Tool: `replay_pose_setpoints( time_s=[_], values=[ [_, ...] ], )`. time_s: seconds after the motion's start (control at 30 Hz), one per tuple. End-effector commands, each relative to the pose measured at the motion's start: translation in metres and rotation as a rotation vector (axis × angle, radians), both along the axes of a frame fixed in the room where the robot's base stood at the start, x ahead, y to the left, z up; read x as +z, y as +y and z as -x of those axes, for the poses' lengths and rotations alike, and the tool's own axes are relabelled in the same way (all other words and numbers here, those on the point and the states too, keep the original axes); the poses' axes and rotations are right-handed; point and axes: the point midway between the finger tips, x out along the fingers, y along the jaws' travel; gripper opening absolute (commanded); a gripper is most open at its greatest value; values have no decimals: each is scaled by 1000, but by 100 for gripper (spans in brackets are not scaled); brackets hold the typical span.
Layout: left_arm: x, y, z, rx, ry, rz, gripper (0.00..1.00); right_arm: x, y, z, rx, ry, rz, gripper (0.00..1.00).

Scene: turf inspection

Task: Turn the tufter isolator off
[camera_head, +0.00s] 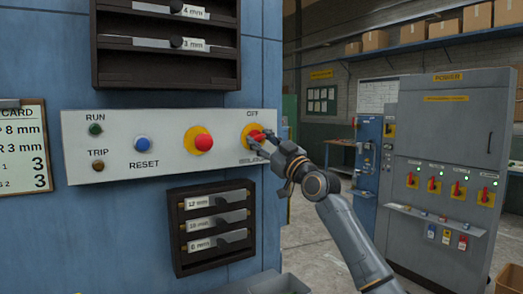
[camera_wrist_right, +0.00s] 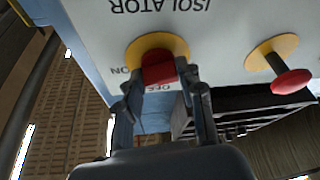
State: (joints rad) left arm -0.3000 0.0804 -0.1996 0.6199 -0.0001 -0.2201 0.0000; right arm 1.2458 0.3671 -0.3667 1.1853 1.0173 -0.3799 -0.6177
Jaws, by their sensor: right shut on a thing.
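The isolator (camera_head: 246,131) is a red handle on a round yellow plate at the right end of a pale control panel (camera_head: 225,172). OFF is printed above it; the label below is partly hidden by my gripper. My right gripper (camera_head: 260,138) is at the handle, shut on it. In the right wrist view, upside down, the red handle (camera_wrist_right: 160,67) sits between the two fingers (camera_wrist_right: 160,92), with ON to its left and OFF below. I cannot tell exactly which mark the handle points to. My left gripper is in neither view.
The panel also carries a red button (camera_head: 203,142) on yellow, a blue RESET button (camera_head: 142,144), and RUN and TRIP lamps. Dark racks (camera_head: 212,226) sit above and below. A grey power cabinet (camera_head: 450,150) with several red switches stands at right.

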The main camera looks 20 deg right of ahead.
Motion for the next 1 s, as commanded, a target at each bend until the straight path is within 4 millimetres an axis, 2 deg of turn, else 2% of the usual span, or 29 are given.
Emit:
replay_pose_setpoints(
  time_s=[0.03,0.1,0.43,0.67,1.0],
  values=[
    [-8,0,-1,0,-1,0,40,-2,-3,0,-5,-13,47,6],
    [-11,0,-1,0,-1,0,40,-1,-4,0,-5,-30,110,6],
    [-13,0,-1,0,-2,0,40,3,-3,-1,1,-108,406,6],
    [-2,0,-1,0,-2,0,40,6,-3,-1,2,-165,617,6],
    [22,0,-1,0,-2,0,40,8,-3,-1,2,-246,923,6]
  ],
)
